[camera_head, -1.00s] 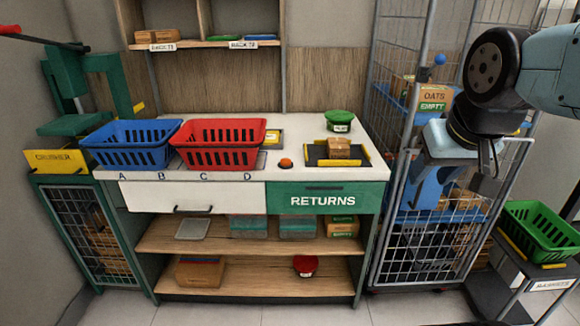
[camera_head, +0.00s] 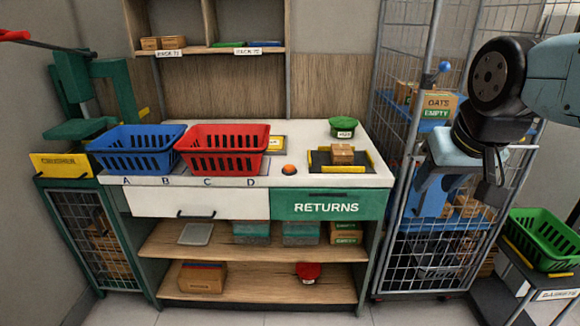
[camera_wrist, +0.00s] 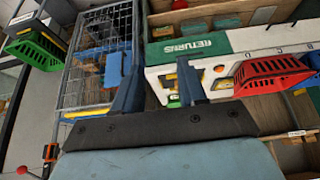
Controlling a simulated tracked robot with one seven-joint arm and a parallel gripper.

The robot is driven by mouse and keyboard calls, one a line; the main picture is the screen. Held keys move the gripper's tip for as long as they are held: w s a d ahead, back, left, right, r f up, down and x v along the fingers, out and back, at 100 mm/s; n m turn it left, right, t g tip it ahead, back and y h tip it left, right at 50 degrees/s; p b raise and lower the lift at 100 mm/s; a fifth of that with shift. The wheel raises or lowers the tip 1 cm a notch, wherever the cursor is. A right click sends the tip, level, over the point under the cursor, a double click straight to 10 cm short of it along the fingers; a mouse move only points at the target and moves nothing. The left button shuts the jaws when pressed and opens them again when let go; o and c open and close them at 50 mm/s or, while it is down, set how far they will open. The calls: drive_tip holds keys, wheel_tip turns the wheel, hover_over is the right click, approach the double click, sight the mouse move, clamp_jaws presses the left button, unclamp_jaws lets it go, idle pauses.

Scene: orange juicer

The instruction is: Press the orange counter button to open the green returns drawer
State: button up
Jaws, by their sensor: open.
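The orange button (camera_head: 289,169) sits on the white counter top, right of the red basket. It also shows small in the wrist view (camera_wrist: 219,68). The green drawer front marked RETURNS (camera_head: 345,207) is below the counter's right part and looks flush with the white drawer beside it. It also shows in the wrist view (camera_wrist: 163,50). My gripper (camera_head: 494,170) hangs well to the right of the counter, in front of the wire cage, touching nothing that I can see. In the wrist view its two fingers (camera_wrist: 158,82) are apart with nothing held between them.
A blue basket (camera_head: 138,150) and a red basket (camera_head: 222,150) stand on the counter left of the button. A yellow-edged tray (camera_head: 372,165) with a box and a green-lidded tub (camera_head: 343,127) are to its right. The wire cage (camera_head: 435,255) flanks the counter.

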clamp_jaws()
idle(1.5)
